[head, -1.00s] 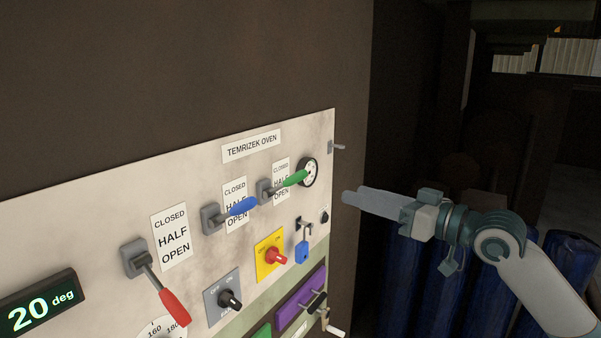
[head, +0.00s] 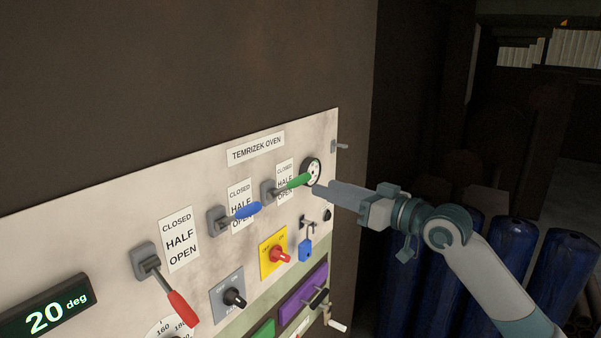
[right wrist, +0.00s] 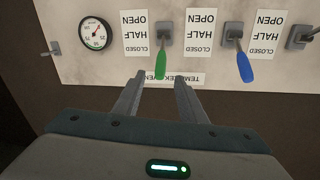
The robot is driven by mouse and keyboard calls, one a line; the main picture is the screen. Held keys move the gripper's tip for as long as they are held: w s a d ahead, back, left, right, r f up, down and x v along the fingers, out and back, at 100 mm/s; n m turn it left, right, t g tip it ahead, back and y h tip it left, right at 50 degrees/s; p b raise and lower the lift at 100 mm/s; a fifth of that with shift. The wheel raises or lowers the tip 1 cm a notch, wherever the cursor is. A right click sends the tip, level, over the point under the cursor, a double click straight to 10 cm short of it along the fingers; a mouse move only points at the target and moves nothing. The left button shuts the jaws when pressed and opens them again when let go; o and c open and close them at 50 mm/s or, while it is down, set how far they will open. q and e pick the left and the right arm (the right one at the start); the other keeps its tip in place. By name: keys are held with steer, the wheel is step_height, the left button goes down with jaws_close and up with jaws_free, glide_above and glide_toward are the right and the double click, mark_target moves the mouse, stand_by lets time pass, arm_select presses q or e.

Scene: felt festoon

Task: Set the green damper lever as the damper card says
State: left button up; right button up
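The green lever (head: 294,183) sticks out from its grey mount on the oven panel, roughly level with HALF on its CLOSED/HALF/OPEN label (head: 284,169). It also shows in the right wrist view (right wrist: 161,63), where the panel appears upside down. My right gripper (head: 317,188) is open, its fingertips close to the lever's free end. In the right wrist view its two fingers (right wrist: 161,82) lie on either side of the lever's tip in the picture; I cannot tell whether the tip is between them. No damper card is identifiable. My left gripper is out of view.
The blue lever (head: 242,212) stands left of the green one, and the red lever (head: 178,303) hangs low farther left. A round gauge (head: 312,171) sits just right of the green lever. A blue padlock (head: 305,250) and red knob (head: 280,254) are below.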

mark_target(300, 180)
steer(key=p+x, duration=0.3)
steer(key=x, duration=0.6)
steer(key=shift+w+a, duration=0.1)
steer(key=shift+a, duration=0.1)
jaws_close()
